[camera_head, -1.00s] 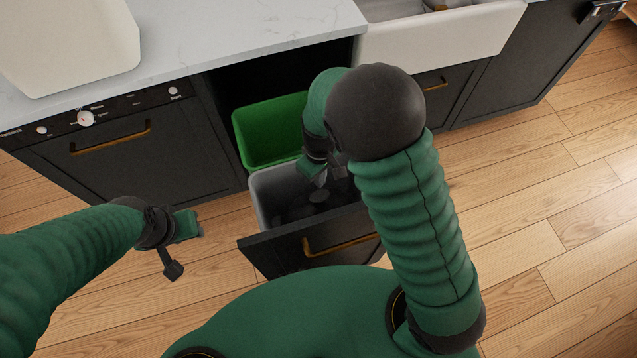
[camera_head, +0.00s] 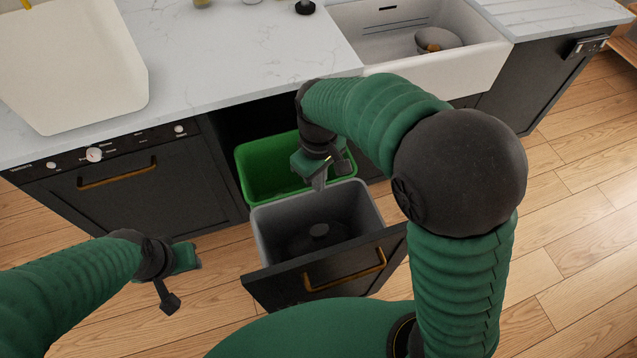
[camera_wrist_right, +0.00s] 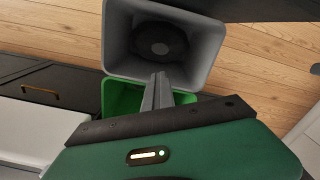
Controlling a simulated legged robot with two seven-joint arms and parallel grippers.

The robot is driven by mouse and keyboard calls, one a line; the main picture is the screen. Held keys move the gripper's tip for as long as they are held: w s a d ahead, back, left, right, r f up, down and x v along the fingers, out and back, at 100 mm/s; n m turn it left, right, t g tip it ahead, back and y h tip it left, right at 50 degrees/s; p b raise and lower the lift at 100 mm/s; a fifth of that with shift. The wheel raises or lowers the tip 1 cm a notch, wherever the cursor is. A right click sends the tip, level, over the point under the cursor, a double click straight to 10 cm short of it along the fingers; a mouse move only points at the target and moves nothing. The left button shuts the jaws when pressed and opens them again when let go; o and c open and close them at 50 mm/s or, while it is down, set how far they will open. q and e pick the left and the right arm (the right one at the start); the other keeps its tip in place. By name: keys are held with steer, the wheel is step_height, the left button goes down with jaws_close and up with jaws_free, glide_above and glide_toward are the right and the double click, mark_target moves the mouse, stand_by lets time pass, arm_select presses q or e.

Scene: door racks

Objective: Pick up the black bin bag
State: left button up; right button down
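The black bin bag (camera_head: 318,238) sits low inside the grey bin (camera_head: 262,246), with a knot-like lump on top. In the right wrist view the bag (camera_wrist_right: 158,46) shows as a dark round shape in the bin. My right gripper (camera_head: 319,184) is above the bin's back rim, apart from the bag. In the right wrist view its two fingers (camera_wrist_right: 157,78) lie together with nothing between them. My left gripper (camera_head: 196,262) hangs to the left of the drawer, away from the bag; its fingers are too small to read.
The grey bin stands in a pulled-out drawer with a dark front (camera_head: 335,277) and brass handle. A green bin (camera_head: 254,160) is behind it. The worktop (camera_head: 220,55) overhangs the cabinet opening. A white sink (camera_head: 440,68) is at the right.

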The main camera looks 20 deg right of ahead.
steer(key=c, duration=2.1)
jaws_free()
steer(key=shift+c, duration=0.2)
steer(key=o, duration=1.7)
steer(key=shift+r, duration=0.15)
